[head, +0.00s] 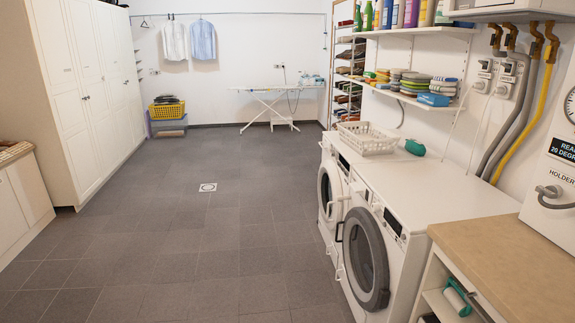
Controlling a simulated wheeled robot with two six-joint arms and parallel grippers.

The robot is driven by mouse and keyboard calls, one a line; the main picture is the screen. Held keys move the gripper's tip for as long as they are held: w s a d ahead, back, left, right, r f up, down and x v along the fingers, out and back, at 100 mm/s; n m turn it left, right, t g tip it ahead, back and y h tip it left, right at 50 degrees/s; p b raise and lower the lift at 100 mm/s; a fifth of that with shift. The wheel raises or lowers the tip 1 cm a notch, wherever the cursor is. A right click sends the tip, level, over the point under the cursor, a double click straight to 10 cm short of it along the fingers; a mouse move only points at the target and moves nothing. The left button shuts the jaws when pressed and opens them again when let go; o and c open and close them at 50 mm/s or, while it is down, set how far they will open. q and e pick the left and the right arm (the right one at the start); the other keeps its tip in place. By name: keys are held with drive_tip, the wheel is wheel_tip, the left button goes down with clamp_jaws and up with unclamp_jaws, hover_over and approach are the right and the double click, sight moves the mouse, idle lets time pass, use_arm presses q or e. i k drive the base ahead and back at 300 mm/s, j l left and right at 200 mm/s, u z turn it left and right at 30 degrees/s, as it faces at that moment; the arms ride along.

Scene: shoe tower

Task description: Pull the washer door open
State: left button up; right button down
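Two white front-loading machines stand side by side along the right wall. The nearer machine (392,272) has a round door (372,262) with a wide grey ring and dark glass. A dark handle-like piece (339,232) shows at the left of this door. The farther machine (338,165) has a round door with dark glass (325,196), partly hidden by the nearer machine. Both doors look shut, though the steep angle makes a small gap hard to rule out. Neither of my grippers is in view.
A wooden-topped counter (505,260) stands right of the nearer machine. A white basket (366,138) and a green item (415,147) sit on the machine tops. The tiled floor (215,235) before the machines is clear. White cabinets (85,85) line the left.

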sight(328, 167)
drive_tip(key=i, duration=1.65)
